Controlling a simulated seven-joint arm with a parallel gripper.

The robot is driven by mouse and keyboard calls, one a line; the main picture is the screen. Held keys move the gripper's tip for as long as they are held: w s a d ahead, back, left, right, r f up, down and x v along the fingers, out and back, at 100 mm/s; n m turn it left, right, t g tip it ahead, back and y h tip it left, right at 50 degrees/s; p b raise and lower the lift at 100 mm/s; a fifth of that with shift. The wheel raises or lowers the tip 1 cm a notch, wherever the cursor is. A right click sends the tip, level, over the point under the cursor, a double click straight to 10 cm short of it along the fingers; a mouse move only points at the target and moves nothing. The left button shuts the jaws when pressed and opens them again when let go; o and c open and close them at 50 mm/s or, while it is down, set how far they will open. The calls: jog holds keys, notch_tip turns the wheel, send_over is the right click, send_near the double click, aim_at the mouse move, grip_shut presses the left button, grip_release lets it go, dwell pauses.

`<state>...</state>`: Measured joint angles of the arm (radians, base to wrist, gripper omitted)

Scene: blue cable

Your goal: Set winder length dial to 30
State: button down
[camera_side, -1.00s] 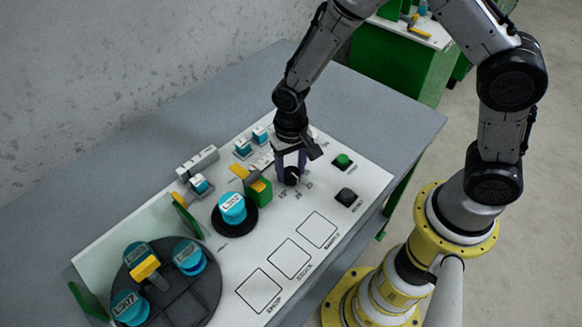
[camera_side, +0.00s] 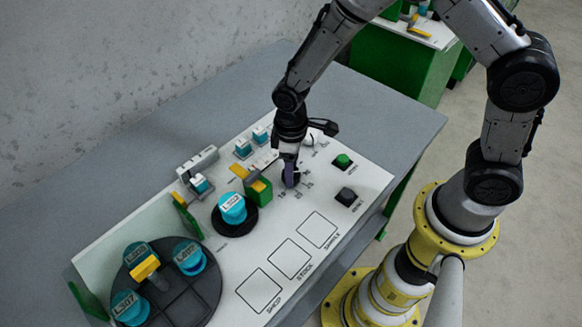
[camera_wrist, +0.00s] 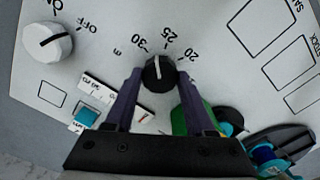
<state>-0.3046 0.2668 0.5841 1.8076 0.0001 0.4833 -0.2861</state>
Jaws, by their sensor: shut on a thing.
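The winder length dial is a small black knob (camera_wrist: 159,73) with a white pointer line, on the white panel. Numbers 20, 25 and 30 curve around its far side in the wrist view. The pointer line aims up between 30 and 25; the exact mark is hard to tell. My gripper (camera_wrist: 160,77) is shut on the knob, one purple finger on each side. In the side view my gripper (camera_side: 290,180) points down over the dial, which it partly hides.
A white on/off knob (camera_wrist: 48,42) is on the same panel. Beside the dial stand a green block with a yellow top (camera_side: 258,187) and a cyan spool (camera_side: 232,208). A green button (camera_side: 343,160) and black button (camera_side: 346,195) lie to the right.

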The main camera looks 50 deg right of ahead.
jog(key=n, duration=0.5)
dwell(0.8)
jog(key=shift+c, duration=1.2)
grip_release()
notch_tip(320, 180, up, 14)
